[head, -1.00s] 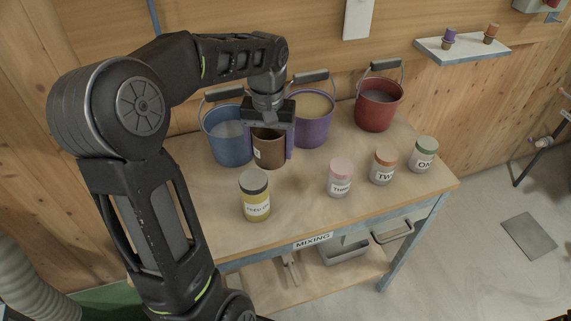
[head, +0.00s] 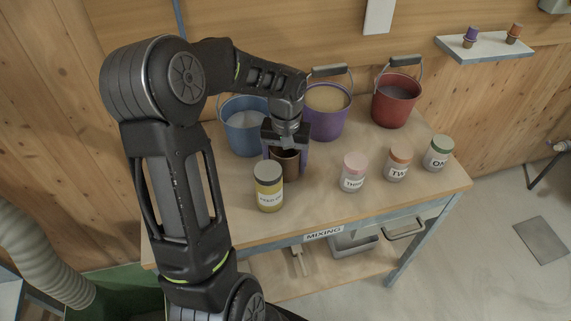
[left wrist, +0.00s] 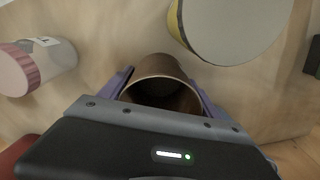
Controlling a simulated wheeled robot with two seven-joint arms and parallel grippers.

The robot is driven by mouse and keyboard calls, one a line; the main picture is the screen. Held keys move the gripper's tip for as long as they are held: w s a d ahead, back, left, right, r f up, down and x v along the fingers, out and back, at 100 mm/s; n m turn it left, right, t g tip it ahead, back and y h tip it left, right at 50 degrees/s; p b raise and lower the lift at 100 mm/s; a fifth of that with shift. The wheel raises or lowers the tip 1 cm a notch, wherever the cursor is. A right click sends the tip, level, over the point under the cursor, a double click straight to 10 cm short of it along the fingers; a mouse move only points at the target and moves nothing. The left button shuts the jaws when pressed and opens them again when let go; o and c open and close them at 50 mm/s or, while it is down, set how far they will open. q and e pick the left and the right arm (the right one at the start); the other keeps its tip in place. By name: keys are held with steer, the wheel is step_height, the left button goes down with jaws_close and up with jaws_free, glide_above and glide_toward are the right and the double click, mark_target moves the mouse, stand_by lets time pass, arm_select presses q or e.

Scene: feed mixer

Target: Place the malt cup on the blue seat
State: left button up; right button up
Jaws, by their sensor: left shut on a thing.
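The malt cup, a brown cup (head: 287,166), is upright between the purple fingers of my left gripper (head: 286,158), which is shut on it. It is just behind and right of the yellow feed jar (head: 269,188); I cannot tell whether its base touches the table. In the left wrist view the cup (left wrist: 163,82) shows its open, dark inside between the fingers (left wrist: 160,92). I cannot make out a blue seat in either view; the arm and gripper hide part of the table. My right gripper is not in view.
Blue (head: 243,132), purple (head: 326,118) and red (head: 396,103) buckets stand along the back of the table (head: 330,211). Jars with pink (head: 354,173), orange (head: 398,165) and green (head: 437,154) lids stand to the right. A wall shelf (head: 487,48) holds two small items.

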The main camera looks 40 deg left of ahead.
arm_select(q)
steer(key=shift+f, duration=0.85)
steer(key=shift+f, duration=0.2)
steer(key=o, duration=1.4)
steer(key=shift+r, duration=0.1)
steer(key=shift+r, duration=0.1)
steer(key=shift+r, duration=0.15)
step_height(320, 180, up, 12)
steer(key=shift+f+b, duration=0.1)
steer(key=shift+b, duration=0.4)
